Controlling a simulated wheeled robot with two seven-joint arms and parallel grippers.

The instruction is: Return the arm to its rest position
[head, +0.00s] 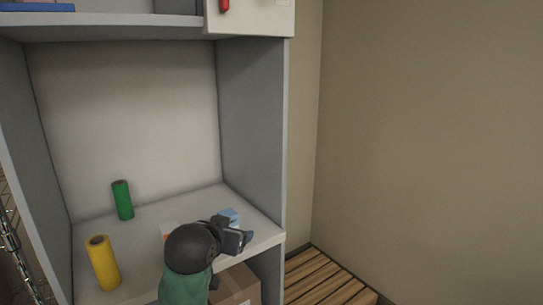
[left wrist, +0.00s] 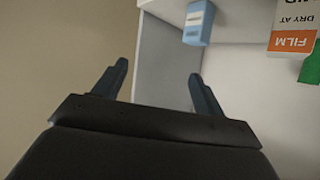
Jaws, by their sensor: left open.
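My left gripper (head: 243,236) is at the front right part of the cabinet shelf, at the end of my dark and green arm. In the left wrist view its two fingers (left wrist: 158,72) are spread wide with nothing between them. A small light blue item (head: 228,215) stands on the shelf just behind the gripper. It also shows in the left wrist view (left wrist: 199,22), apart from the fingertips. My right gripper is not in view.
A green roll (head: 122,200) and a yellow roll (head: 103,263) stand on the shelf (head: 190,204) at left. A white and orange box (left wrist: 291,28) is partly hidden by my arm in the head view. The cabinet's right side panel (head: 252,110) is close. A wooden pallet (head: 322,280) lies at lower right.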

